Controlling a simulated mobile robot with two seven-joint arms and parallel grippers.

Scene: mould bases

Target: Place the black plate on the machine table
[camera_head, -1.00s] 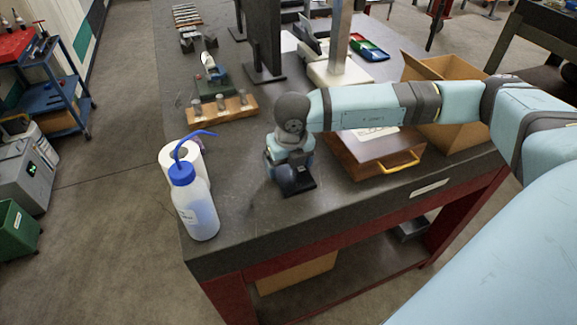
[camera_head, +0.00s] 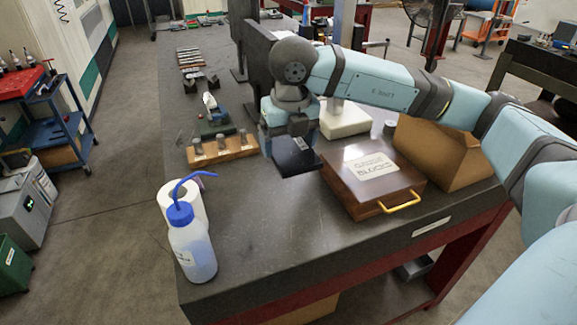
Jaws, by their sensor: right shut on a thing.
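The black plate (camera_head: 296,163) is a small flat dark square in the head view, at the middle of the dark grey worktop (camera_head: 262,228). My right gripper (camera_head: 282,145) is above its far left side and shut on it. The fingertips are partly hidden by the wrist, and I cannot tell whether the plate touches the worktop or hangs just above it. My left gripper is out of view. No separate machine table can be made out.
A wooden block with metal pins (camera_head: 222,149) stands close left of the plate. A brown case (camera_head: 368,178) with a yellow handle lies to the right. Tall black upright plates (camera_head: 258,58) stand behind. A blue-capped bottle (camera_head: 192,245) and paper roll (camera_head: 181,199) stand at front left.

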